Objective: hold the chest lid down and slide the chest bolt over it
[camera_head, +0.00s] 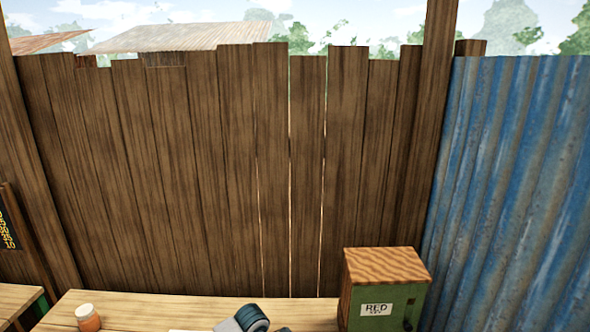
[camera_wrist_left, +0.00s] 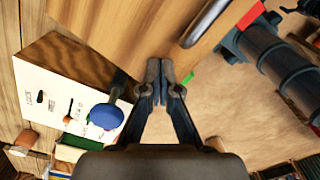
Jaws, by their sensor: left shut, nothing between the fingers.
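My left gripper (camera_wrist_left: 165,82) is shut and empty in the left wrist view, its fingertips together near a wooden edge. To its left is a wooden box with a white front panel (camera_wrist_left: 55,88), small lettering and dark fittings. A blue round knob (camera_wrist_left: 105,116) stands out at the panel's edge, close to the left finger. I cannot tell for sure whether this box is the chest or the knob belongs to the bolt. The lid is not clearly seen. My right gripper is not clearly in either view.
In the head view a green box with a wooden top (camera_head: 385,266), labelled RED KEY, stands on the bench (camera_head: 150,302) at right. An orange jar (camera_head: 87,317) stands at left. A plank fence (camera_head: 220,170) and blue corrugated sheet (camera_head: 510,180) close the back.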

